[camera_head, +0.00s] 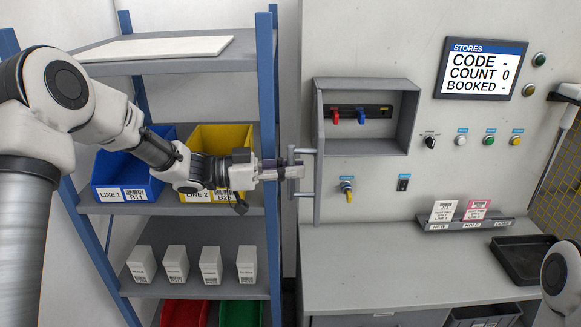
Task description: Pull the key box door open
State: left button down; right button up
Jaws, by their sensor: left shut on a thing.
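The grey key box (412,120) is fixed to the wall panel, with its inside in plain view. A red key tag (335,117) and a blue key tag (360,114) hang on a dark strip inside. Its door (318,165) stands swung out at the left side, seen almost edge-on. A bar handle (305,152) sticks out to the left of the door. My left gripper (291,172) comes in from the left and is shut on this handle; its fingers partly hide the bar. My right gripper is out of view; only part of my right arm shows at bottom right.
A blue-posted shelf (267,100) with a blue bin (128,172), a yellow bin (222,140) and several white boxes stands behind my left arm. Below the key box are a yellow-handled key switch (346,187) and a bench (370,265) with a clear left part.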

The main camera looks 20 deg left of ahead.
pick_arm(q)
jog(key=shift+d+f, duration=0.1)
jog(key=shift+f, duration=0.05)
jog(key=c, duration=1.1)
grip_release()
jog(key=shift+c, duration=0.2)
jog(key=v, duration=1.2)
